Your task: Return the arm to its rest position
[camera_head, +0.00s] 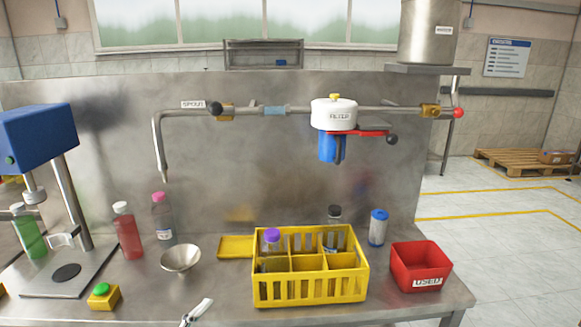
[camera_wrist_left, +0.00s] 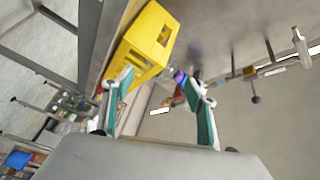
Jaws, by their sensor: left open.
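My left gripper (camera_wrist_left: 162,108) shows in the left wrist view, its two teal-padded fingers spread apart with nothing held between them. The yellow crate (camera_wrist_left: 147,38) lies beyond the fingers at the upper left of that view, apart from them. A purple cap (camera_wrist_left: 180,77) shows between the fingers, farther off. In the head view a pale piece (camera_head: 199,311) shows at the bottom edge by the table front; I cannot tell whether it is a fingertip or a tool. My right gripper is in neither view.
The crate (camera_head: 310,289) stands on the steel table, holding a purple-capped bottle (camera_head: 272,238). A metal funnel (camera_head: 181,259), red bin (camera_head: 420,266), blue-capped bottle (camera_head: 378,228) and red bottle (camera_head: 128,236) stand around it. The blue press (camera_head: 38,137) is at left. Pipework with a filter (camera_head: 333,115) runs above.

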